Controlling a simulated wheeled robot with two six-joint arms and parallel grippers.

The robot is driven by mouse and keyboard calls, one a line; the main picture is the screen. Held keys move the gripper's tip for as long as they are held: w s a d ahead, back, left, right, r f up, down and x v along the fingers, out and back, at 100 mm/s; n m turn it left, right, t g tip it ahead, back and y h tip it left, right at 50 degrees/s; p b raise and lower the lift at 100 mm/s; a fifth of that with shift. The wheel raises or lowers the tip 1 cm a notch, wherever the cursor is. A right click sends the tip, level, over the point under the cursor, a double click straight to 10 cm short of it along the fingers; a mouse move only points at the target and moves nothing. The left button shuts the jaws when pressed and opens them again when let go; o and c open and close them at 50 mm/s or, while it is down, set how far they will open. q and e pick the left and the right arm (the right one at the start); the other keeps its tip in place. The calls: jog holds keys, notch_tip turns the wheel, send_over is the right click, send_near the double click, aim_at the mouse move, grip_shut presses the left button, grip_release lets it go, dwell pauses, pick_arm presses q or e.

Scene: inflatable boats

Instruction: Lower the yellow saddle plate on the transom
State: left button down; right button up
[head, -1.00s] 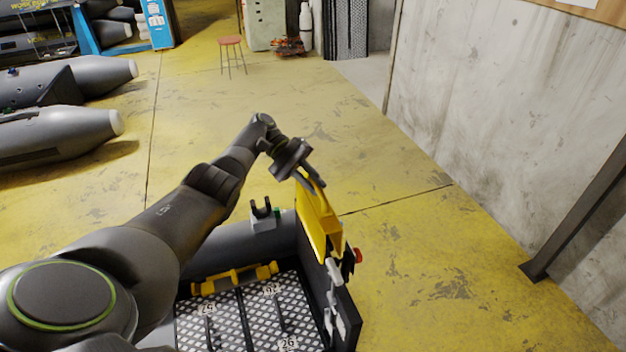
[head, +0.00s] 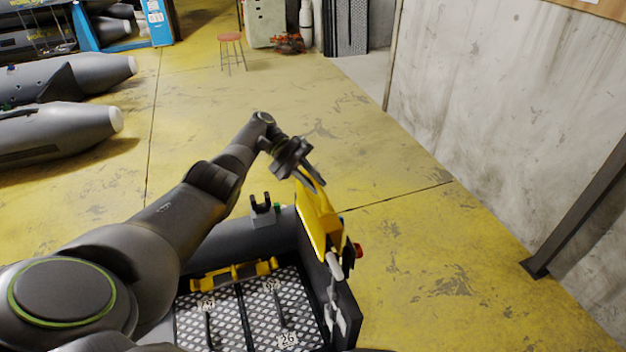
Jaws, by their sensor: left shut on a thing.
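The yellow saddle plate (head: 320,222) is at the far end of the black transom (head: 346,292), over its top edge. It leans a little, and I cannot tell whether it is fully seated. My left gripper (head: 314,180) is shut on the plate's upper end, with its arm reaching in from the left. A light grey handle-like part (head: 335,266) sits by the transom's top, just below the plate. My right gripper is not in view.
The boat's patterned floor (head: 255,315) holds a yellow bar-shaped piece (head: 234,275) and several dark tools. A grey tube (head: 235,247) with a forked holder (head: 262,207) lies behind. Open floor surrounds the boat; a concrete wall (head: 510,110) is at right.

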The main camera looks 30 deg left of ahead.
aim_at(305, 207)
pick_arm(q)
jog(key=shift+f+b, duration=4.15)
jog(key=shift+f, duration=0.35)
jog(key=shift+f+b, duration=1.6)
jog(key=shift+f, duration=0.05)
jog(key=c, duration=1.3)
grip_release()
jog(key=shift+r, duration=0.1)
